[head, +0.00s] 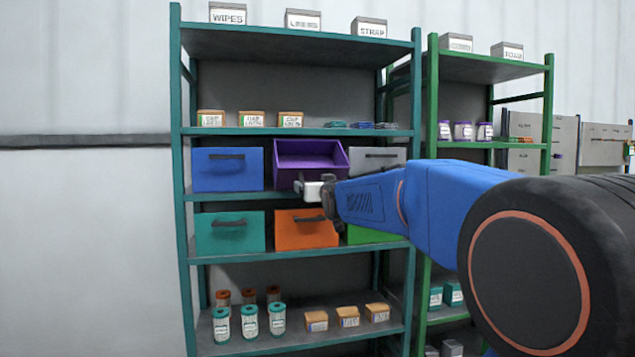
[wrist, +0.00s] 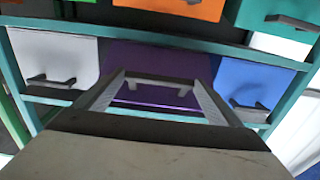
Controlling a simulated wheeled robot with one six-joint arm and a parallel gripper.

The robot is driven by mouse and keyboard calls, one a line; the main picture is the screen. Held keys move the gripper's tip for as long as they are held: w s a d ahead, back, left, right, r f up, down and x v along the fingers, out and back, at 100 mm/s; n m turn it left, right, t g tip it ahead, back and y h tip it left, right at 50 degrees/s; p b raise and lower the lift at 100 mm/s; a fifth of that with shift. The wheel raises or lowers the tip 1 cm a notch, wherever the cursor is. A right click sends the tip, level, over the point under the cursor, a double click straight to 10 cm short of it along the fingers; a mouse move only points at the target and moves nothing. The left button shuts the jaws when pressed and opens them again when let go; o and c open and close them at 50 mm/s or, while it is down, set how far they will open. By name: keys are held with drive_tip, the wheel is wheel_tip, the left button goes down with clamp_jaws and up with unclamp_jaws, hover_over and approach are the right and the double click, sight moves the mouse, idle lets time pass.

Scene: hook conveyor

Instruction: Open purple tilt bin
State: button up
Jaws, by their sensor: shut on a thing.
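The purple tilt bin (head: 309,155) is in the shelf's upper bin row, tilted forward so that its inside shows from above in the head view. My gripper (head: 310,188) is at the lower front of the bin. It is shut on the bin's handle, which it mostly hides in the head view. In the wrist view the purple front (wrist: 150,60) lies between and beyond the fingers of my gripper (wrist: 160,92).
A blue bin (head: 227,169) is left of the purple bin and a grey bin (head: 376,160) right of it. Teal (head: 230,232), orange (head: 306,230) and green (head: 375,235) bins sit below. The teal rack (head: 181,180) frames them; a green rack (head: 432,150) stands at right.

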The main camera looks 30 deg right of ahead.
drive_tip(key=shift+f, duration=0.75)
drive_tip(key=o, duration=1.3)
drive_tip(key=shift+w, duration=0.1)
drive_tip(key=v, duration=1.7)
drive_tip(key=shift+s+r, duration=0.2)
drive_tip(key=shift+s, duration=0.1)
drive_tip(key=s+a+f+n+g+y, duration=0.1)
drive_tip(key=s+a+f+g, duration=0.3)
drive_tip(key=s+f, duration=0.5)
drive_tip(key=s+a+f+n+g+y, duration=0.1)
drive_tip(key=s+a+f+g, duration=0.3)
drive_tip(key=f, duration=1.1)
drive_tip(key=s+a+f+n+g+y, duration=0.1)
drive_tip(key=s+a+f+g+y, duration=0.2)
drive_tip(key=s+f, duration=0.9)
drive_tip(key=s+a+g, duration=0.1)
drive_tip(key=a, duration=0.2)
drive_tip(key=shift+s+a+f+g, duration=0.15)
drive_tip(key=shift+s+a+g, duration=0.15)
drive_tip(key=shift+s+a, duration=0.1)
